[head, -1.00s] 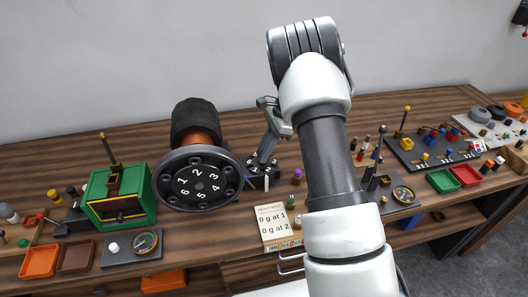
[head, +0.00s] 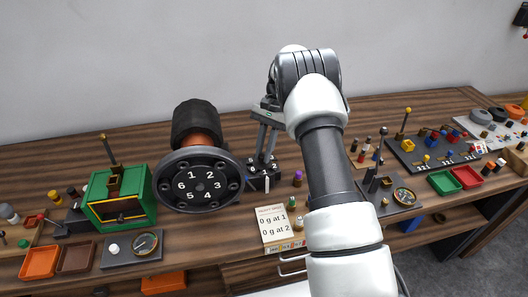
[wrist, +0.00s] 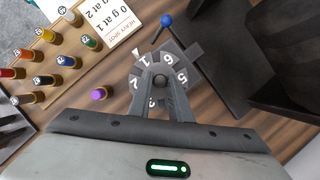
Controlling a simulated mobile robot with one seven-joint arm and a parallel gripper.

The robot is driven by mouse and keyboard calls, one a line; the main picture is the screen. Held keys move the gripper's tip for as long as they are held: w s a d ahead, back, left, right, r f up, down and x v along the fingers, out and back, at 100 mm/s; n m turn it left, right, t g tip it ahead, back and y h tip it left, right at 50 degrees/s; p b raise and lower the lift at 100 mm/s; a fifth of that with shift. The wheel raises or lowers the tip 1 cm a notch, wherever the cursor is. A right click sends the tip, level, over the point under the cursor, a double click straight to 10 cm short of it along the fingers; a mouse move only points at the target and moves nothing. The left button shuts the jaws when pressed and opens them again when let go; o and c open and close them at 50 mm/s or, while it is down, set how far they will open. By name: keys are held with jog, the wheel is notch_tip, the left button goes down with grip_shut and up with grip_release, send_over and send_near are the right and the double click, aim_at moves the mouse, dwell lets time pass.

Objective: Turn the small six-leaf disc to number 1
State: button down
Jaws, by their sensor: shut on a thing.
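The small six-leaf disc (wrist: 174,62) lies under my gripper in the wrist view, with dark leaves bearing white numbers. Leaf 1 is at its upper left, beside a white pointer mark (wrist: 136,52). Leaves 6, 5, 2 and part of 3 also show; the rest is hidden by my fingers. My gripper (wrist: 160,80) is shut on the knob at the disc's middle. In the head view the disc (head: 273,166) is small, beneath my gripper (head: 264,158). The large numbered wheel (head: 201,187) stands left of it, with 1 at its upper left.
A blue-knobbed lever (wrist: 166,20) stands close to the disc. A card (head: 272,225) and several coloured pegs (wrist: 66,61) in a wooden rack lie nearby. A green box (head: 118,200) is at the left. Dark structure (wrist: 270,50) fills the wrist view's upper right.

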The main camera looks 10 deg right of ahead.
dwell(0.3)
jog(key=c, duration=1.6)
grip_release()
jog(key=shift+c, duration=0.2)
jog(key=v, duration=1.2)
jog(key=shift+a+r, duration=0.1)
jog(key=shift+a, duration=0.05)
